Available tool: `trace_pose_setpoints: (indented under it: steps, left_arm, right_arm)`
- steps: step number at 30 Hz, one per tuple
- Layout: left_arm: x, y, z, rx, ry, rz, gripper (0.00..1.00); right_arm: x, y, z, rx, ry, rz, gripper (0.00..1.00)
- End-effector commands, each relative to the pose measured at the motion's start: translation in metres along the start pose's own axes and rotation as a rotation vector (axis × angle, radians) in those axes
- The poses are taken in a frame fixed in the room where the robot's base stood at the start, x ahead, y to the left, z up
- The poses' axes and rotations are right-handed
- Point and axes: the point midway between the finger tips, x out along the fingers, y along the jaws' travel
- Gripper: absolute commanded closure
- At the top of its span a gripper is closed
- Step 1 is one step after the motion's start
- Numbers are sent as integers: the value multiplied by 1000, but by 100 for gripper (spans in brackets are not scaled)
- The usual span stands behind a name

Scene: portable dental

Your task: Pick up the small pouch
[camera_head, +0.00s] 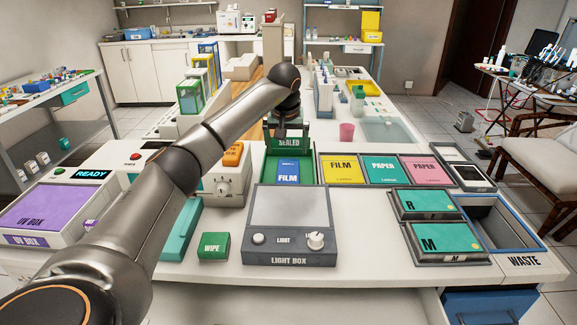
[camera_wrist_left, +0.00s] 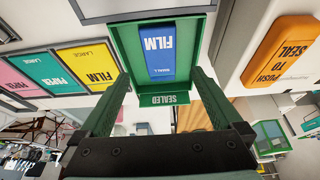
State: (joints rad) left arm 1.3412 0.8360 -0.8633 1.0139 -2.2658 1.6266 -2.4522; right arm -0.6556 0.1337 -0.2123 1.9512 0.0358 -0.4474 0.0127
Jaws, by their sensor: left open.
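The small pouch (camera_head: 288,172) is blue with a white "FILM" label. It lies in the green tray marked "SEALED" (camera_head: 269,170) behind the light box. It also shows in the left wrist view (camera_wrist_left: 158,48), upside down, inside the green tray (camera_wrist_left: 128,40). My left arm comes in from the left, and its gripper (camera_head: 282,128) hangs over the back of the tray. In the left wrist view the two green fingers of my left gripper (camera_wrist_left: 160,78) are spread apart with nothing between them, pointing toward the pouch. My right gripper is not in view.
The light box (camera_head: 290,209) stands in front of the tray. FILM (camera_head: 342,170), PAPER and PAPER large bins lie to the right. A sealing machine with an orange button (camera_head: 233,154) stands on the left. Green R and M trays and a WASTE bin (camera_head: 502,222) are farther right.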

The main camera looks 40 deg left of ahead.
Motion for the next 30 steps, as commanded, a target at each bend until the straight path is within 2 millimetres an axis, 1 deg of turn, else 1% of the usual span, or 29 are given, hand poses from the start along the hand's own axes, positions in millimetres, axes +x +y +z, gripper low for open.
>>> trace_pose_setpoints:
  steps: [2,5,12,15,23,30]
  left_arm:
    - [0,-1,0,1,0,-3,0]
    - [9,-1,0,1,-1,-5,0]
    - [53,-1,1,0,-3,-5,0]
    - [64,-1,-1,-1,-1,-4,0]
    - [78,0,-1,-1,0,-2,0]
    - [105,2,-2,-1,-2,-3,0]
  right_arm:
    - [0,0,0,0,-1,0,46]
    - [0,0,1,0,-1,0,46]
    - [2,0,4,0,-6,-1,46]
    - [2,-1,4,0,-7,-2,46]
    - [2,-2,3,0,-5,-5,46]
    - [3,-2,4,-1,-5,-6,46]
